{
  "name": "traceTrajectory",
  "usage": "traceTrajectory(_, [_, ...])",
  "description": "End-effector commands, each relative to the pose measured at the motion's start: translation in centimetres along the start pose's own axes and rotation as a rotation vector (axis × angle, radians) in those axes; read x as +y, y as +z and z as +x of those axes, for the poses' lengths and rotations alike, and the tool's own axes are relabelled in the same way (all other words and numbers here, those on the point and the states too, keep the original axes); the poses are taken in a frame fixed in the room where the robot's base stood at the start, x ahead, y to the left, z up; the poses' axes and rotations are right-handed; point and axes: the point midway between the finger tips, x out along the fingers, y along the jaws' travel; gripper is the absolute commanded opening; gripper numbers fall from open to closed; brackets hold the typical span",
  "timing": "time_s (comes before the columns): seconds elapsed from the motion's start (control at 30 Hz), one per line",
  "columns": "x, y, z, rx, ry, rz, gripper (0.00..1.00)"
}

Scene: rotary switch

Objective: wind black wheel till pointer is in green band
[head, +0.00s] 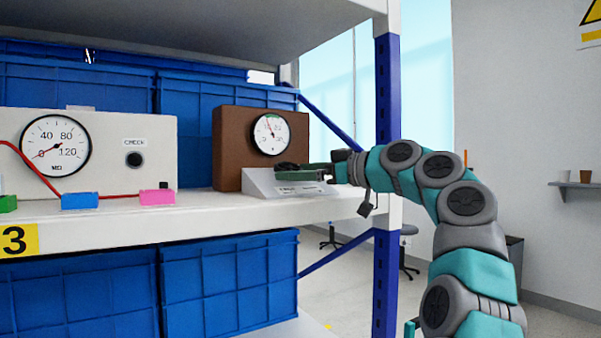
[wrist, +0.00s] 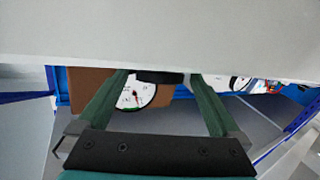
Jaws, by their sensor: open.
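The black wheel (head: 287,166) sits on a sloped light-grey base in front of a brown box (head: 228,150). The box carries a round white dial (head: 271,134) with a thin red pointer and a small green band at the top of its scale. The pointer tilts up and slightly left, close to the band; whether it lies inside is too small to tell. My gripper (head: 290,174) reaches in from the right at the wheel. In the wrist view, its green fingers (wrist: 158,82) are open, one on either side of the wheel (wrist: 158,77), with gaps showing. The wheel is partly hidden there.
A second, larger gauge (head: 56,146) on a white box stands at the left, with a CHECK knob (head: 134,159). Pink (head: 157,197) and blue (head: 80,201) blocks lie along the shelf edge (head: 110,230). A blue post (head: 387,110) rises behind my arm; blue crates (head: 229,285) fill the lower shelf.

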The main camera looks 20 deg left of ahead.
Motion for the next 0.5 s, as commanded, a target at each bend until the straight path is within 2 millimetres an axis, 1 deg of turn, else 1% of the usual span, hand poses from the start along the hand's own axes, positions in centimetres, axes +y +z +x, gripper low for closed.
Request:
traceTrajectory(0.17, [0.0, 0.1, -1.4, 0.001, 0.001, 0.0, 1.0])
traceTrajectory(0.5, [0.0, 0.1, -6.7, 0.001, 0.002, 0.0, 1.0])
